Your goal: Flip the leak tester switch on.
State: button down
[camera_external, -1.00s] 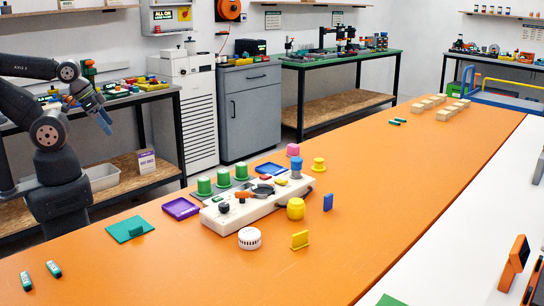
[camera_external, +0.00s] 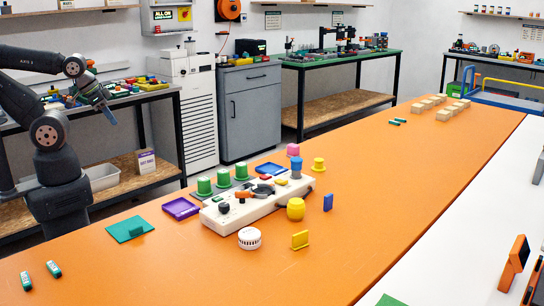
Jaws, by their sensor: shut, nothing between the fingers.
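A long white device (camera_external: 258,201), which seems to be the leak tester, lies on the orange table. Its top carries a dark knob (camera_external: 224,208), an orange part (camera_external: 243,195), a dark round part and a yellow part. Which of these is the switch, and how it is set, is too small to tell. My gripper (camera_external: 111,118) is shut and empty, raised at the left, well apart from the device and above the level of the table.
Green cylinders (camera_external: 204,186), a purple tray (camera_external: 181,208), a yellow barrel (camera_external: 295,208), a white round piece (camera_external: 249,238) and a blue-topped piece (camera_external: 296,167) stand close around the device. A green plate (camera_external: 130,229) lies to its left. The table's front middle is clear.

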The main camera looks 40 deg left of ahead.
jog(key=w+d+r+n+t+y, duration=0.2)
jog(key=w+d+r+n, duration=0.15)
jog(key=w+d, duration=1.3)
jog(key=w+d+f, duration=0.2)
jog(key=d+f, duration=0.1)
jog(key=d, duration=0.4)
jog(key=w+d+f+n+t+h, duration=0.1)
jog(key=w+d+f, duration=0.2)
jog(key=d, duration=0.5)
jog(key=w+d+f+t, duration=0.1)
jog(key=w+d+f, duration=0.2)
jog(key=d, duration=0.4)
jog(key=shift+d+f+h, duration=0.15)
jog(key=shift+d+h, duration=0.05)
jog(key=shift+h, duration=0.2)
jog(key=shift+w+n, duration=0.15)
jog(key=shift+n, duration=0.1)
send_over(266, 177)
jog(key=s, duration=0.1)
jog(key=f, duration=0.7)
jog(key=shift+s+a, duration=0.15)
jog(key=shift+a, duration=0.05)
jog(key=shift+d+f, duration=0.25)
jog(key=shift+f, duration=0.95)
jog(key=shift+d+f, duration=0.15)
jog(key=shift+f, duration=0.6)
